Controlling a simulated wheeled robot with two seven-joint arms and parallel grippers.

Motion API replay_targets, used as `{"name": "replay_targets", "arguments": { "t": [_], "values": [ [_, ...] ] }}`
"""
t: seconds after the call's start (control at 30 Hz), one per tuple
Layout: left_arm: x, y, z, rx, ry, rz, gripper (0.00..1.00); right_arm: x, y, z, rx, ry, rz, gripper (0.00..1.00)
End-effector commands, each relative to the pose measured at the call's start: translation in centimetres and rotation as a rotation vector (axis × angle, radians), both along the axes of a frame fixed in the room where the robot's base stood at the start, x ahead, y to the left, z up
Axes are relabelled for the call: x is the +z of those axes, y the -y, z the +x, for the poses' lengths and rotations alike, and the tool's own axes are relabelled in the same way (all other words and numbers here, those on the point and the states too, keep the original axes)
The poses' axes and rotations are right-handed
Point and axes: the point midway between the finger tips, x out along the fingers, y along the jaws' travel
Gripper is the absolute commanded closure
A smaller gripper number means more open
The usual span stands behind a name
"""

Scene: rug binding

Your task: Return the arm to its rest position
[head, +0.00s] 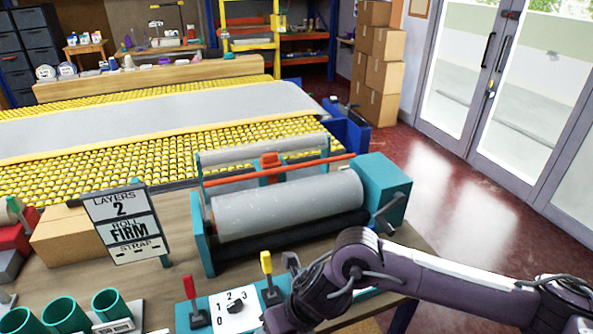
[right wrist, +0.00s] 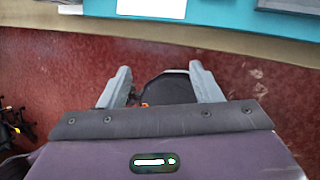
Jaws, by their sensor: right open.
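My right arm (head: 440,275) comes in from the right in the head view, bends over the front of the workbench and runs down out of the bottom edge. Its gripper is hidden in that view. In the right wrist view my right gripper (right wrist: 161,84) shows two grey fingers spread apart with nothing between them. Beyond them are red floor and a dark rounded shape. The bench edge (right wrist: 200,28) lies past the fingertips. My left gripper is in neither view.
A teal rolling machine with a grey roll (head: 290,205) stands on the bench behind my arm. A control panel (head: 238,308) with red and yellow levers sits close beside my arm. A sign (head: 122,222) and green cups (head: 65,315) stand left. Open red floor (head: 450,190) lies right.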

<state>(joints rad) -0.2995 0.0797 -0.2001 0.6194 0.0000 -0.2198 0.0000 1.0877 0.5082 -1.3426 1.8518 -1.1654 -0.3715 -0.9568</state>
Motion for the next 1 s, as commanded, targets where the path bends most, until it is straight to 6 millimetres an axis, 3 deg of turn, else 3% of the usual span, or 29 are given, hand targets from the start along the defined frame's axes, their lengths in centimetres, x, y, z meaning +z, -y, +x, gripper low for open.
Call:
{"name": "replay_targets", "arguments": {
  "t": [0.1, 0.2, 0.3, 0.37, 0.5, 0.67, 0.8, 1.0],
  "values": [
    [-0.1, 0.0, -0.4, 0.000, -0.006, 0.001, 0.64, 1.8, -5.2, -2.1, -0.163, -0.043, 0.208, 0.42],
    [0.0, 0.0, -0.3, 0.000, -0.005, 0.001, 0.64, 4.6, -8.3, -2.6, -0.379, -0.110, 0.403, 0.42],
    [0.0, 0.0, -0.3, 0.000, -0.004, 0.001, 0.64, 7.4, -9.3, -2.1, -0.635, -0.205, 0.577, 0.42],
    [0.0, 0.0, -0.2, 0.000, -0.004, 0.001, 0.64, 8.7, -8.8, -1.4, -0.807, -0.271, 0.668, 0.42],
    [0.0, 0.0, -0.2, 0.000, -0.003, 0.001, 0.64, 10.1, -5.1, 0.7, -1.251, -0.445, 0.839, 0.42],
    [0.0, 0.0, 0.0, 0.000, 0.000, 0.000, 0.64, 8.1, 2.9, 1.7, -1.823, -0.645, 0.948, 0.42],
    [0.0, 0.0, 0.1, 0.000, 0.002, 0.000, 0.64, 4.8, 10.1, 0.1, -2.283, -0.764, 0.966, 0.42],
    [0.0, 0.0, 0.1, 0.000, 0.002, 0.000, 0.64, 1.3, 17.0, -3.8, -2.736, -0.831, 0.931, 0.42]
  ]
}}
